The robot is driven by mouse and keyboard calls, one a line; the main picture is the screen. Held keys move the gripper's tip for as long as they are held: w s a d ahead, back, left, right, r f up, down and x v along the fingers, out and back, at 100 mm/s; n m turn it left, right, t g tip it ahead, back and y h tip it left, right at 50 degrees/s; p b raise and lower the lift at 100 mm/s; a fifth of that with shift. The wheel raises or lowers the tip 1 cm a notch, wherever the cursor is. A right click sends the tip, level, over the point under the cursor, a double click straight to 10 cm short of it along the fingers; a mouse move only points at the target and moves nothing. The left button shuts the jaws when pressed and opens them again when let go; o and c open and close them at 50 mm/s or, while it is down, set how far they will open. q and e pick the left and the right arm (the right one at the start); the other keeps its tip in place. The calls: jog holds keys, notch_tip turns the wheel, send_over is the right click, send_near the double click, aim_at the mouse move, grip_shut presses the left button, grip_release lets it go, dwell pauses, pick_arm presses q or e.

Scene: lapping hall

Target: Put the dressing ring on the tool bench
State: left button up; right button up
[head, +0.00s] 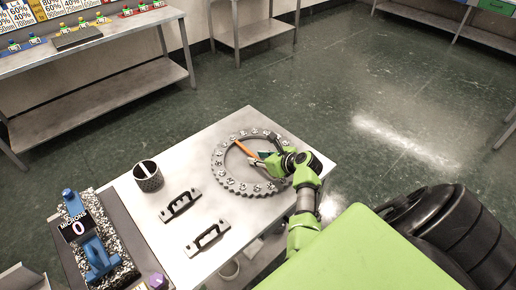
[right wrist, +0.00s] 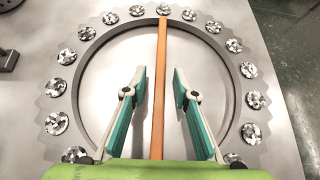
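The dressing ring (head: 217,165) is a grey toothed ring set with shiny round studs. It lies flat on a metal table (head: 190,150), near the far right corner. An orange bar (head: 244,149) runs across it. My right gripper (head: 262,158) is over the ring. In the right wrist view, its two teal fingers (right wrist: 159,74) are open, one on each side of the orange bar (right wrist: 161,48), with gaps on both sides. The ring (right wrist: 62,73) surrounds the fingers there. My left gripper is not in view. I cannot tell which bench is the tool bench.
A bench (head: 110,30) with small bottles stands upper left. Open green floor (head: 340,90) lies beyond.

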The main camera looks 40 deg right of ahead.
jog(key=v, duration=1.2)
jog(key=shift+a+r, duration=0.1)
dwell(0.4)
